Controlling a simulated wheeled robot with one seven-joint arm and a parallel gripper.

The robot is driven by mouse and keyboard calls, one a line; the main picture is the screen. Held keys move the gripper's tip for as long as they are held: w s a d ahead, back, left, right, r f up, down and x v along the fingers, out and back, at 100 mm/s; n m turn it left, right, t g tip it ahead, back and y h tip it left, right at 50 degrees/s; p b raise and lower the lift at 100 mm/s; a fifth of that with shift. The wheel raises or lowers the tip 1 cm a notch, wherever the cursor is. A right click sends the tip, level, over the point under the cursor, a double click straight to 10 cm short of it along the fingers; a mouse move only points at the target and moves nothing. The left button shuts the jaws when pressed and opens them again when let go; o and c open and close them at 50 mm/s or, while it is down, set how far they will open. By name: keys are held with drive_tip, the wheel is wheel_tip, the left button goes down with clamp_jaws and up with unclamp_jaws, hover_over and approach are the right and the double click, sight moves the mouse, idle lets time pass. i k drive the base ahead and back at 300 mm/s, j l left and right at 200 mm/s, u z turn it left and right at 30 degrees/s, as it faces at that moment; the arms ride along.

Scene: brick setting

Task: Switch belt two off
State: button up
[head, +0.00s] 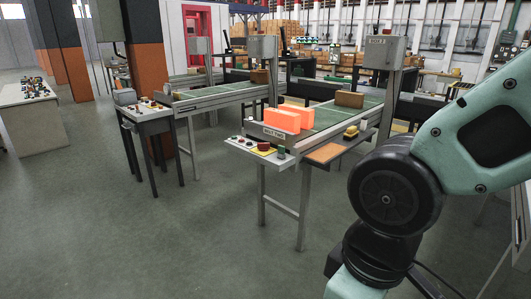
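The nearer conveyor (325,117), with a green belt, stands right of centre. A small white label (273,133) on its front end seems to read "BELT TWO", though the lettering is tiny. At its front left corner is a control panel (246,147) with several small knobs or buttons. A dark red button (263,147) sits on a yellow plate there. Two glowing orange bricks (282,117) and a brown block (349,98) are on the belt. My arm fills the right side of the picture, but my gripper is out of view.
A second conveyor (216,93) stands behind to the left, with its own small control table (146,113). A table (22,92) with small items stands at far left. An orange and black pillar (148,70) rises behind. The floor (130,235) in front is clear.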

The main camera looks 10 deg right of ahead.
sight(263, 147)
drive_tip(key=i+l+u, duration=0.15)
drive_tip(key=l, duration=0.2)
drive_tip(key=i+l+u, duration=0.1)
drive_tip(key=i+l, duration=0.15)
drive_tip(key=l, duration=0.15)
drive_tip(key=i+j+u, duration=0.2)
drive_tip(key=i, duration=0.35)
drive_tip(key=i+u, duration=0.15)
drive_tip(key=i, duration=0.45)
